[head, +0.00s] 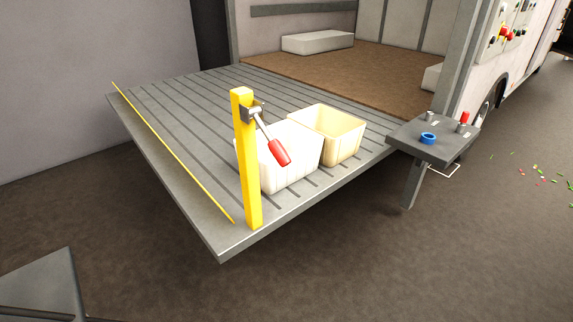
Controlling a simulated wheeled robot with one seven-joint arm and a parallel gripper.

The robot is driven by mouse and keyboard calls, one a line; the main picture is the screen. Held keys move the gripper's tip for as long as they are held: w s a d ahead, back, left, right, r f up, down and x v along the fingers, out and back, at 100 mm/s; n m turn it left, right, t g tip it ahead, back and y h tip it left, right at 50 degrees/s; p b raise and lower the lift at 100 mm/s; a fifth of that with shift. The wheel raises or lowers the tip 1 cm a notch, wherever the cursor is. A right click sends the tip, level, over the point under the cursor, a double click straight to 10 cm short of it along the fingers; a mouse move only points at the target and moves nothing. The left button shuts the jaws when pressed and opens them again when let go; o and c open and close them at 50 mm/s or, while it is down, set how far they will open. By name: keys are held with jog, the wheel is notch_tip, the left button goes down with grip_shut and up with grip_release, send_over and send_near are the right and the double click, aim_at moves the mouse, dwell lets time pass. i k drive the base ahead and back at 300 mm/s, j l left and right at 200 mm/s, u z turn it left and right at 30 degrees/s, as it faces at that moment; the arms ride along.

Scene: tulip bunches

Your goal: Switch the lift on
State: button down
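The lift is a grey slatted platform (185,122) level with the brown floor of the truck's cargo space, raised above the ground. A yellow post (247,165) stands at its near edge. A lever with a red grip (279,152) is attached to the post by a grey bracket and slants down to the right. A control panel (508,28) with red, green and dark controls is on the truck's side at the upper right. Its switch positions are too small to read. My gripper is not in view.
A white crate (291,166) and a cream crate (340,135) stand on the platform behind the post. A grey stand (440,145) to the right bears a blue ring (428,138) and a red-topped piece (464,118). Open dark ground lies in front. Small coloured bits lie far right.

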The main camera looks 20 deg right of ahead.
aim_at(504, 31)
jog(key=z, duration=1.45)
jog(key=i+l, duration=0.3)
jog(key=i, duration=0.2)
jog(key=i+l, duration=0.35)
jog(key=i+l+z, duration=0.1)
jog(key=i+l, duration=0.2)
jog(key=i, duration=0.3)
jog(key=i+l, duration=0.3)
jog(key=i, duration=0.2)
jog(key=i+l, duration=0.25)
jog(key=i, duration=0.25)
jog(key=i+l, duration=0.3)
jog(key=i, duration=0.2)
jog(key=i+l+z, duration=0.1)
jog(key=i+l, duration=0.2)
jog(key=i, duration=0.2)
